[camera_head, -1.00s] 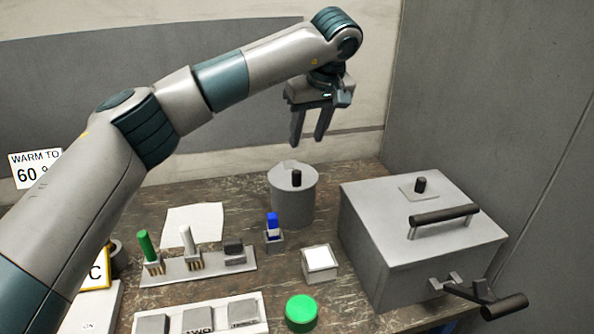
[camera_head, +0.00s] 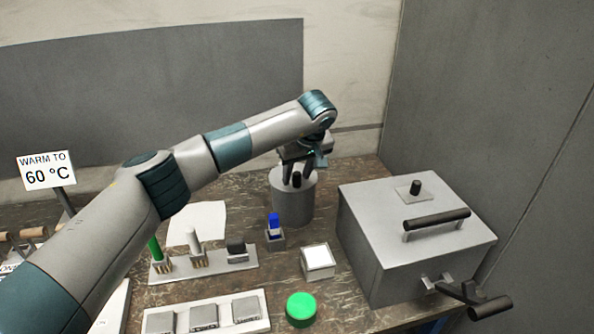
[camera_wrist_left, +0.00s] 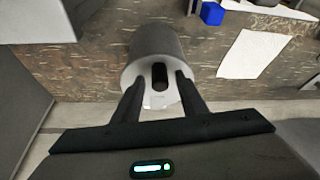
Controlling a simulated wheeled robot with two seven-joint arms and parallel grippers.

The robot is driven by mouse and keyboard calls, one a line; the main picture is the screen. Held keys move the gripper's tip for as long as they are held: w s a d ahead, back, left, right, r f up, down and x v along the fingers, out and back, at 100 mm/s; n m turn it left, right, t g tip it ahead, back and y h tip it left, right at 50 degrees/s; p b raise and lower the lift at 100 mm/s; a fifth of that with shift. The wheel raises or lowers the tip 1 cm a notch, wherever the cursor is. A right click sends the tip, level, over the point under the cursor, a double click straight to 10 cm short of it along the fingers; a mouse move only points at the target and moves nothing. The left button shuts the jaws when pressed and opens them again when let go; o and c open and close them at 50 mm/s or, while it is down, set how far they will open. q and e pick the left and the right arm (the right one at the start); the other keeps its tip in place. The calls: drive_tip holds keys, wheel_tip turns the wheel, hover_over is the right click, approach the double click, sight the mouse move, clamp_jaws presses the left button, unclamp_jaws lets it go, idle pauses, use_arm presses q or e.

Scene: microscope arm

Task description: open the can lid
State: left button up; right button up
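The grey can (camera_head: 293,207) stands upright on the table at the back, left of the big grey box. Its lid carries a black knob (camera_head: 297,180). My left gripper (camera_head: 298,178) is over the lid with its two fingers apart. In the left wrist view the knob (camera_wrist_left: 160,77) sits between the two open fingertips (camera_wrist_left: 159,78), with a gap showing on both sides. The lid (camera_wrist_left: 139,80) rests on the can. My right gripper is not in view.
A large grey box (camera_head: 400,268) with black handles stands close to the can's right. A rack (camera_head: 215,263) with green and white items, a blue-topped item (camera_head: 273,224) and a green disc (camera_head: 301,309) lie in front. A white sheet (camera_head: 197,225) lies left.

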use_arm(q)
drive_tip(key=shift+f, duration=0.15)
clamp_jaws()
